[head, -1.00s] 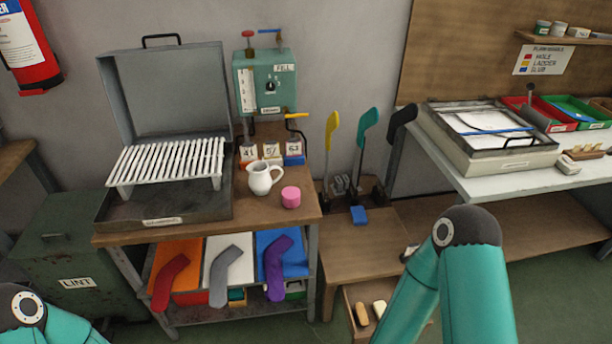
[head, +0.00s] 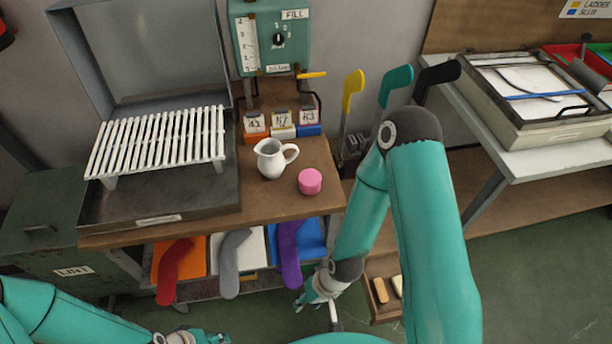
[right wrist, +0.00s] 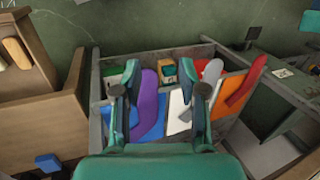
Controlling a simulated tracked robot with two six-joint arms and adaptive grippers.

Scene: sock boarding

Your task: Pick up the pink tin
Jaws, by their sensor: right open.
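The pink tin (head: 310,181) is a short round tin. It stands upright on the wooden top of the bench (head: 262,207), near its front right corner and to the right of a white jug (head: 272,158). My right gripper (head: 317,304) is below and in front of the bench top, apart from the tin. In the right wrist view the right gripper (right wrist: 161,108) is open with nothing between its fingers, facing the bench's lower shelf. The tin is not in that view. My left gripper (head: 200,338) shows only partly at the bottom edge; its fingers are unclear.
A tray with a white rack (head: 160,140) fills the bench's left side. Number cards (head: 283,122) stand behind the jug. Yellow, teal and black forms (head: 395,85) stand to the right, partly behind my right arm.

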